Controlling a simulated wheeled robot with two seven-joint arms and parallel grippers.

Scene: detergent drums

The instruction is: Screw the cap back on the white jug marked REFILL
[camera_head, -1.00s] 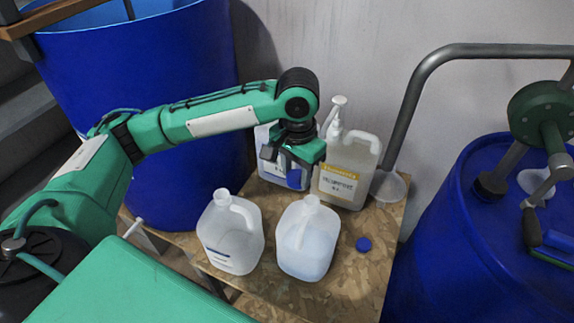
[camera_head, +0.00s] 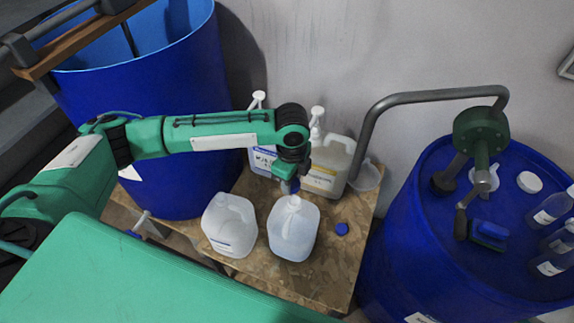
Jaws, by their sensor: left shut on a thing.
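Two open translucent white jugs stand side by side on the board: the left jug (camera_head: 229,228) has a small label too small to read, and the right jug (camera_head: 293,232) shows no label from here. I cannot tell which is marked REFILL. My left gripper (camera_head: 289,183) points down just behind and above the right jug's open neck. It is shut on a small blue thing, apparently a cap (camera_head: 290,187), mostly hidden by the fingers. Another blue cap (camera_head: 342,229) lies on the board right of the right jug. My right gripper is out of view.
Two pump bottles, one blue-labelled (camera_head: 262,160) and one yellow-labelled (camera_head: 328,167), stand behind my gripper on the wooden board (camera_head: 325,270). Large blue drums flank it, left (camera_head: 185,100) and right (camera_head: 400,230). A grey pipe (camera_head: 430,97) arches from the right drum's pump.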

